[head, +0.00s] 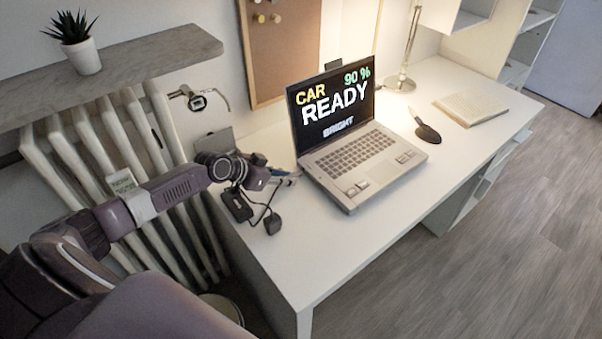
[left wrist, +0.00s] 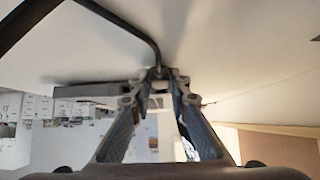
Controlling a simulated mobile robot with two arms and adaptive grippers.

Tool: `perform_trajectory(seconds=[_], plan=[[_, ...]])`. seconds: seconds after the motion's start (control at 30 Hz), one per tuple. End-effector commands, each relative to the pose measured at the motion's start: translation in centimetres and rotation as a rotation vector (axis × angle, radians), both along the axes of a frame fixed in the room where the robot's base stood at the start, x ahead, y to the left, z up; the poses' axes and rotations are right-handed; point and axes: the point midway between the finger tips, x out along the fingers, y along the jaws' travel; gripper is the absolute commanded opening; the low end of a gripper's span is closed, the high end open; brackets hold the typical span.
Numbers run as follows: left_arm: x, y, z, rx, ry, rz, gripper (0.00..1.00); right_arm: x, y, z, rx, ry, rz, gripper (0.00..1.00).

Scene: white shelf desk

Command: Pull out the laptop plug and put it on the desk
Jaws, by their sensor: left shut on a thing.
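The open laptop (head: 352,163) stands on the white desk (head: 330,250); its screen reads "CAR READY" and "90 %". My left gripper (head: 289,177) reaches in from the left, low beside the laptop's left edge. In the left wrist view its fingers (left wrist: 159,77) are shut together on the small laptop plug, which is mostly hidden between the tips. A dark cable (left wrist: 125,22) bends away from the tips. The grey laptop edge (left wrist: 85,90) shows close to the fingers. I cannot tell whether the plug is still in its socket. My right gripper is not in view.
A black adapter (head: 237,206) and a small dark piece (head: 272,222) on a cable lie left of the laptop. A dark rounded object (head: 428,134), a book (head: 470,108) and a lamp (head: 402,83) are to the right. The desk's front left is clear. A radiator (head: 150,130) stands left.

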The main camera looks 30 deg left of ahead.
Motion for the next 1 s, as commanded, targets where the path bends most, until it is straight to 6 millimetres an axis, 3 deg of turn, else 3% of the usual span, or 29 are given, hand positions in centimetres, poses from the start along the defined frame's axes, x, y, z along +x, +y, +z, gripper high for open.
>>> perform_trajectory(seconds=[1.0], plan=[[-3.6,1.5,2.1,0.001,0.0,-0.001,0.0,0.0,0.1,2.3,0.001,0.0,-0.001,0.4]])
